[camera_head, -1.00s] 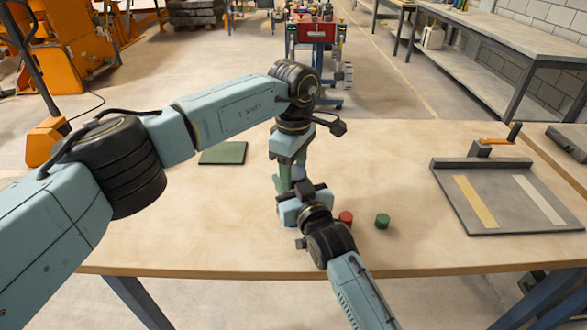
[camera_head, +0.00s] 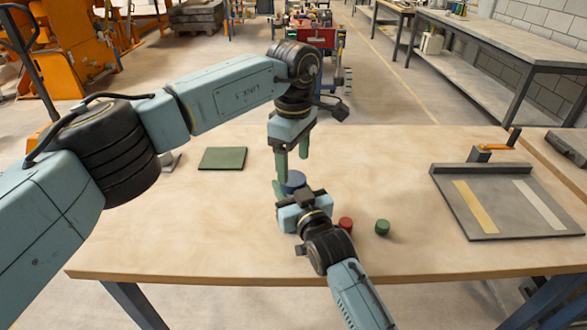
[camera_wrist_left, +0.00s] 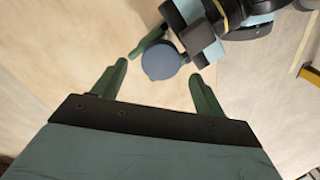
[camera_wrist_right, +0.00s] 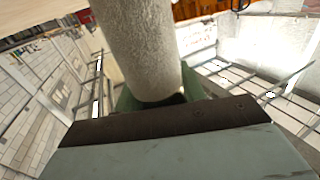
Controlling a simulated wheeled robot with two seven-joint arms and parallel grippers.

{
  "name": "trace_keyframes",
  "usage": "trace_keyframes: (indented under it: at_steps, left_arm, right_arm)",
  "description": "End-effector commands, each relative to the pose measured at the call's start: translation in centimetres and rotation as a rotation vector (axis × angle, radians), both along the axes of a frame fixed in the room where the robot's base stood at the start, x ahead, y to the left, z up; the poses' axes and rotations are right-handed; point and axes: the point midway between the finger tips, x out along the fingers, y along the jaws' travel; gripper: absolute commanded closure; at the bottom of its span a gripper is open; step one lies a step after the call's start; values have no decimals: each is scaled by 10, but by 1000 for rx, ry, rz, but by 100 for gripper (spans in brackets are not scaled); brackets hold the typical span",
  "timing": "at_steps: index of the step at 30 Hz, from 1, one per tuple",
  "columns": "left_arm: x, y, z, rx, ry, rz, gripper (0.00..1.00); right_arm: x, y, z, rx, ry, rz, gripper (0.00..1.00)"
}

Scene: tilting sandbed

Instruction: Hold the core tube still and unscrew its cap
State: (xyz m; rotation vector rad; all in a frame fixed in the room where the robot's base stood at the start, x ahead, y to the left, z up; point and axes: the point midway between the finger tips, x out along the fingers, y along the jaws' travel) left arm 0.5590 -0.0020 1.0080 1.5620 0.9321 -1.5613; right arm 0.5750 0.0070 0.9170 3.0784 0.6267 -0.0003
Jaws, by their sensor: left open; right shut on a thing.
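The blue cap (camera_head: 293,180) is a round disc on top of the core tube, just below my left gripper (camera_head: 292,165). In the left wrist view the cap (camera_wrist_left: 160,62) lies beyond the spread green fingertips of my left gripper (camera_wrist_left: 158,80), with nothing between them. My right gripper (camera_head: 290,205) is shut on the core tube (camera_wrist_right: 140,45), which shows pale and rough in the right wrist view. In the head view the tube's body is hidden behind my right gripper. I cannot tell how far the cap is screwed on.
A red cylinder (camera_head: 345,225) and a green cylinder (camera_head: 382,227) stand right of my right gripper. A green mat (camera_head: 222,158) lies at the left. A grey tray (camera_head: 503,224) with two strips lies at the right. The table (camera_head: 390,165) between is clear.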

Motion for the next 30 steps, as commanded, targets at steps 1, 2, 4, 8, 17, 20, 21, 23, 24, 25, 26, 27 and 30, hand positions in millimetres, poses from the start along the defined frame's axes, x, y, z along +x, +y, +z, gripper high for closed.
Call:
trace_keyframes:
  at_steps: [1, 2, 4, 8, 17, 20, 21, 23, 24, 25, 26, 27, 30]
  left_arm:
    - [0, 0, 2, 0, 0, -5, 28]
    - [0, 0, 4, 0, 0, -15, 28]
    - [0, 1, 10, 0, 0, -61, 28]
    - [0, 1, 25, 0, 0, -185, 28]
    - [-2, 3, 16, 2, 5, -296, 28]
    - [-2, 2, 0, 2, 6, -294, 28]
    - [-2, 2, -7, 2, 4, -294, 28]
    - [-2, 2, -16, 1, 5, -294, 28]
    - [-2, 2, -21, 1, 4, -294, 28]
    - [-2, 2, -25, 1, 5, -294, 28]
    - [-2, 2, -29, 2, 4, -293, 28]
    - [-1, 2, -33, 1, 4, -293, 28]
    - [-1, 2, -40, 0, 2, -293, 28]
  right_arm:
    - [0, -1, -1, -2, 1, -1, 100]
    - [0, -1, -1, -2, 1, -1, 100]
    - [0, -1, -1, -2, 1, -1, 100]
    - [0, -1, -1, -1, 1, -1, 100]
    - [0, -1, -1, -1, 1, -1, 100]
    - [0, -1, -1, -1, 1, -1, 100]
    - [0, -1, -1, -1, 1, -1, 100]
    - [0, -1, -1, -1, 1, -1, 100]
    - [0, 0, -1, -1, 1, -1, 100]
    - [0, 0, -1, -1, 1, -1, 100]
    - [0, 0, -1, -1, 1, -1, 100]
    - [0, 0, -1, -1, 1, -1, 100]
    - [0, 0, -1, -1, 1, -1, 100]
